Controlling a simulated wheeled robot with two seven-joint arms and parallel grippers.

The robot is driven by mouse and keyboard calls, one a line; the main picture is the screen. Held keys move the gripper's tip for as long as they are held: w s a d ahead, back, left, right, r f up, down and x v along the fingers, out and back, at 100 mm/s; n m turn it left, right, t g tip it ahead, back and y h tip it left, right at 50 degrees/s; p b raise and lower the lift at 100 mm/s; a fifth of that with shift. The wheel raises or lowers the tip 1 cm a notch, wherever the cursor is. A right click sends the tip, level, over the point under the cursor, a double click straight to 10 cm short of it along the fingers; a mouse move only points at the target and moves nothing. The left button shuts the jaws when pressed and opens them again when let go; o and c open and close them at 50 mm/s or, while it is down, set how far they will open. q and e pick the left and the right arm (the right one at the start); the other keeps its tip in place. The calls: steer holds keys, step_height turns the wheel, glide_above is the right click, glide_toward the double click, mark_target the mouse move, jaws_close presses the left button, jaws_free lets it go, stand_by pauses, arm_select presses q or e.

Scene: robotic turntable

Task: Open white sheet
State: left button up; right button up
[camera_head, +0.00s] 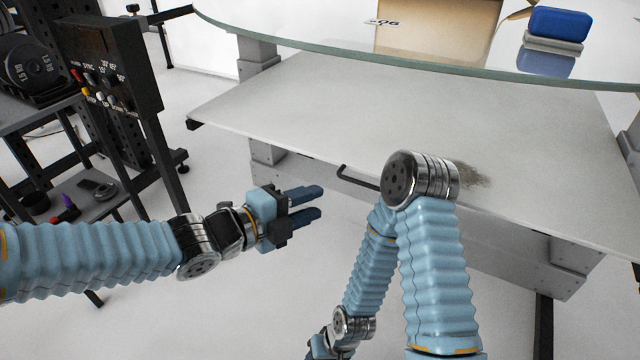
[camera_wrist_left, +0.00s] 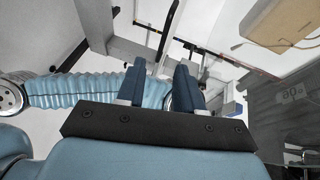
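The white sheet (camera_head: 290,115) is a wide, flat pale panel lying below the glass tabletop. A black bar handle (camera_head: 358,179) shows at its front edge, partly hidden behind my right arm. My left gripper (camera_head: 319,202) is in front of the sheet's front edge, a little below and left of the handle. Its two dark blue fingers are apart with nothing between them. They also show in the left wrist view (camera_wrist_left: 160,70), with a dark bar beyond them.
The glass tabletop (camera_head: 400,75) overhangs the sheet and carries a cardboard box (camera_head: 437,30) and a blue block (camera_head: 560,24). A black rack (camera_head: 110,65) with a control panel and weights stands at the left. The floor between rack and table is clear.

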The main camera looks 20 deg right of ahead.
mark_target(362, 182)
arm_select(q)
steer(key=x, duration=1.3)
steer(key=shift+w+d+r+b, duration=0.1)
steer(key=shift+d+r+b, duration=0.1)
steer(key=shift+d+b, duration=0.15)
jaws_close()
steer(key=shift+a+f, duration=0.1)
